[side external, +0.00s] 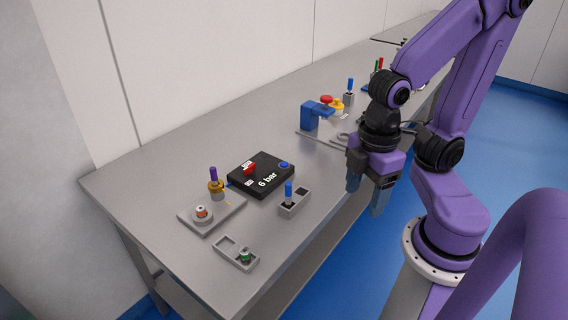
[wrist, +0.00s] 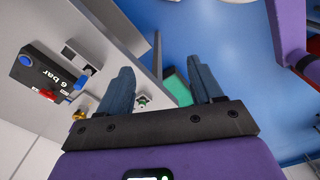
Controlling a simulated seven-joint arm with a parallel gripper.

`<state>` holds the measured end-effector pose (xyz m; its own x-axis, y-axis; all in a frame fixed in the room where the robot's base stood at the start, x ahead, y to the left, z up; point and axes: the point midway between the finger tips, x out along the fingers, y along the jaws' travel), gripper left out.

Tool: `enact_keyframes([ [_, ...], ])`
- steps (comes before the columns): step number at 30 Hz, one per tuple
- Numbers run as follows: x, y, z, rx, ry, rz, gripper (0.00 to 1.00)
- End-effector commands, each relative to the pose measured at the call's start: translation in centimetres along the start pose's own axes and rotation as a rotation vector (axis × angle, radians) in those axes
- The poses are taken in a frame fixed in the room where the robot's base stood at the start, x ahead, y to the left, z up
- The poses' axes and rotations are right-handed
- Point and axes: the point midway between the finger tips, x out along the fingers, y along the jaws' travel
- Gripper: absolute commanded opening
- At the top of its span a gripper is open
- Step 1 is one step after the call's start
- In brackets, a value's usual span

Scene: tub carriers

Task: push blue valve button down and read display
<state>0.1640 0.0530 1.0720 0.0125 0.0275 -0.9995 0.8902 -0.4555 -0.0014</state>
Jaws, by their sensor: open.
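A black box (side external: 259,176) stands on the grey table, with "6 bar" in white lettering on its top. A blue button (side external: 285,165) sits at its right corner, and a red part (side external: 249,168) sits near its middle. In the wrist view the black box (wrist: 38,72) is at the left, with the blue button (wrist: 81,83) at its edge. My gripper (side external: 366,200) is open and empty, right of the box and apart from it, by the table's front edge. Its two fingers (wrist: 160,65) are spread in the wrist view.
A grey block with a blue peg (side external: 289,198) stands just in front of the box. A plate with a brass and purple part (side external: 214,188) is to its left, and a two-slot tray (side external: 236,253) is nearer. A blue fixture (side external: 317,115) stands behind. Bare table lies between.

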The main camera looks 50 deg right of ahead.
Motion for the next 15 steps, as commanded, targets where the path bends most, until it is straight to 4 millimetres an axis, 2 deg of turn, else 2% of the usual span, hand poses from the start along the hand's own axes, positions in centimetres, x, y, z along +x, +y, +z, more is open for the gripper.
enact_keyframes([
  [1, 0.0, 0.1, -0.1, 0.003, 0.0, 0.0, 0.47],
  [5, -0.1, 0.7, -0.7, 0.034, -0.001, 0.002, 0.05],
  [6, -0.2, 1.1, -1.0, 0.053, -0.001, 0.003, 0.0],
  [11, -0.6, 3.7, -2.9, 0.159, -0.003, 0.008, 0.0],
  [15, -0.8, 6.7, -4.6, 0.27, -0.004, 0.013, 0.0],
])
